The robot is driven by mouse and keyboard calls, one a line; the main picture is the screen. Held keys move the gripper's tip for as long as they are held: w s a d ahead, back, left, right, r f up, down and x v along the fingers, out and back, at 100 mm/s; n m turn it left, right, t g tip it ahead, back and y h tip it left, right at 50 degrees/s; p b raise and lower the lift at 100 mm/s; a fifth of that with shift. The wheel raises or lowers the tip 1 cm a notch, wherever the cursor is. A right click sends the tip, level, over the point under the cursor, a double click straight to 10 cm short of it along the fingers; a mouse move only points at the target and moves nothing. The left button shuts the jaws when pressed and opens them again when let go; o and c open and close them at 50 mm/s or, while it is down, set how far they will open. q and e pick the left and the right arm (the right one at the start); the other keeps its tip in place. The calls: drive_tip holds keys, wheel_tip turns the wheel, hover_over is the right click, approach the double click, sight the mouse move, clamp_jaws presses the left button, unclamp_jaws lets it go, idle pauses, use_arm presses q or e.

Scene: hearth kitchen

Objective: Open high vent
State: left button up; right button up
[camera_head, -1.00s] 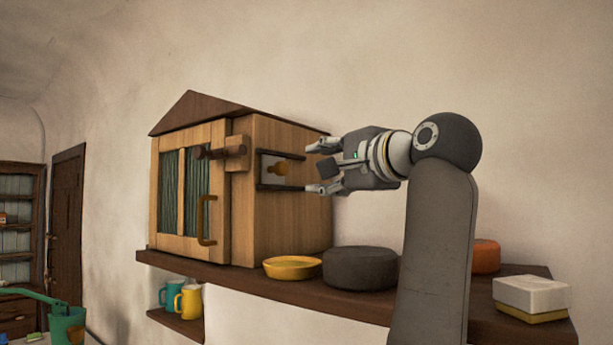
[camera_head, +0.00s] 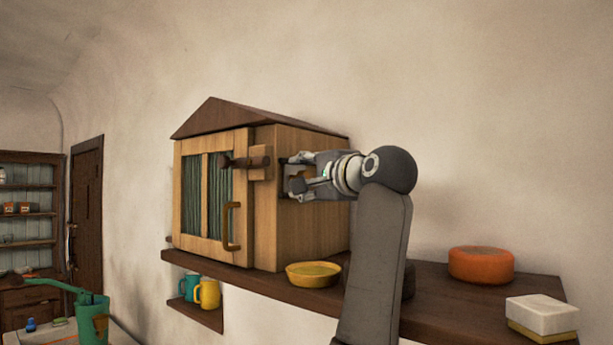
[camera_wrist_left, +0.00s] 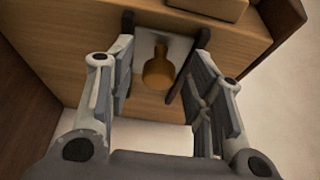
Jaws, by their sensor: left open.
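The vent is a pale sliding plate (camera_wrist_left: 181,46) between two dark rails on the right side wall of a wooden, house-shaped cabinet (camera_head: 318,225). A rounded amber-brown knob (camera_wrist_left: 158,70) sits on the plate. My left gripper (camera_head: 290,175) is at this side wall, its fingers spread and pointing at the vent. In the left wrist view the knob stands between the two open fingers, with space on both sides; I see no grip on it. In the head view the gripper largely hides the vent. My right gripper is in neither view.
The cabinet stands on a dark shelf (camera_head: 440,305). A yellow bowl (camera_head: 313,275), an orange round block (camera_head: 481,265) and a white-and-yellow block (camera_head: 542,316) are on the shelf. The cabinet's front door has a curved handle (camera_head: 228,226). Mugs (camera_head: 207,294) stand below.

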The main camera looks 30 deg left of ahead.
use_arm(q)
drive_tip(key=shift+w+f, duration=0.1)
drive_tip(key=shift+w, duration=0.05)
drive_tip(key=c, duration=0.9)
clamp_jaws()
drive_tip(key=w, duration=0.6)
drive_tip(key=shift+d, duration=0.3)
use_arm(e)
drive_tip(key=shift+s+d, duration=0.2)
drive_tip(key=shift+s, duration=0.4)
use_arm(q)
drive_tip(key=o, duration=0.6)
unclamp_jaws()
drive_tip(key=shift+w, duration=0.1)
drive_tip(key=o, duration=0.3)
drive_tip(key=shift+w, duration=0.2)
